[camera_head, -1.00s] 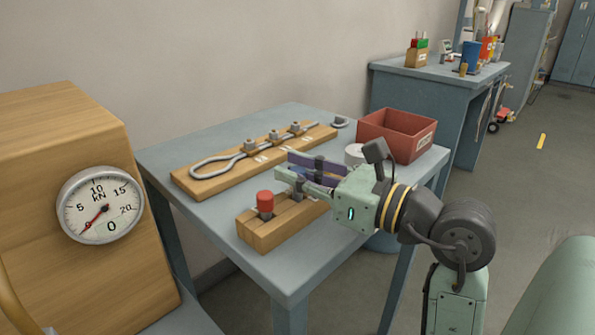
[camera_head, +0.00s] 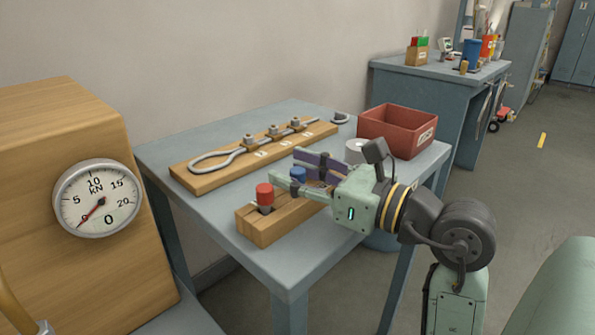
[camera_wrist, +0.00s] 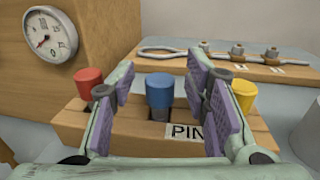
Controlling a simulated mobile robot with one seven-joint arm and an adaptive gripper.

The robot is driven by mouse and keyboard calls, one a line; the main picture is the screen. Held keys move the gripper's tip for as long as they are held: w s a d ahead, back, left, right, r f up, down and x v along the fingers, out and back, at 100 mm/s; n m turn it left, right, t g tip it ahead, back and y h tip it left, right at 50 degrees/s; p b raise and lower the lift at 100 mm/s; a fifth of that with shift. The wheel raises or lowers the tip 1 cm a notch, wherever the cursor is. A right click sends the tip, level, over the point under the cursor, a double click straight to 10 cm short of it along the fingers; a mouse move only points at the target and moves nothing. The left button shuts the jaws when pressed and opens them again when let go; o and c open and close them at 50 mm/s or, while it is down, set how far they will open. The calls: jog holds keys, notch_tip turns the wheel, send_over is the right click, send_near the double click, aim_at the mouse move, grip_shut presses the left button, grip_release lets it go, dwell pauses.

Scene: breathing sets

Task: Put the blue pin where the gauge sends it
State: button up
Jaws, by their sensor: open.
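The blue pin (camera_head: 299,174) stands upright in a wooden pin block (camera_head: 263,232). In the wrist view the blue pin (camera_wrist: 160,90) shows between the fingers of my gripper (camera_wrist: 160,85), with gaps on both sides. My gripper (camera_head: 290,166) is open over the block, and its fingers partly hide the block and pins. The gauge (camera_head: 98,198) on a wooden cabinet is marked in kN from 0 to 20. Its red needle points to the lower left, below the 5 mark.
A red pin (camera_head: 265,193) and a yellow pin (camera_wrist: 244,93) flank the blue one. Behind lies a wooden board (camera_head: 210,182) with a looped metal rod and several labelled fittings. A red bin (camera_head: 385,130) and a white roll (camera_head: 354,151) stand at the right.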

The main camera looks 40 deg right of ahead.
jog(key=v, duration=1.2)
dwell(0.5)
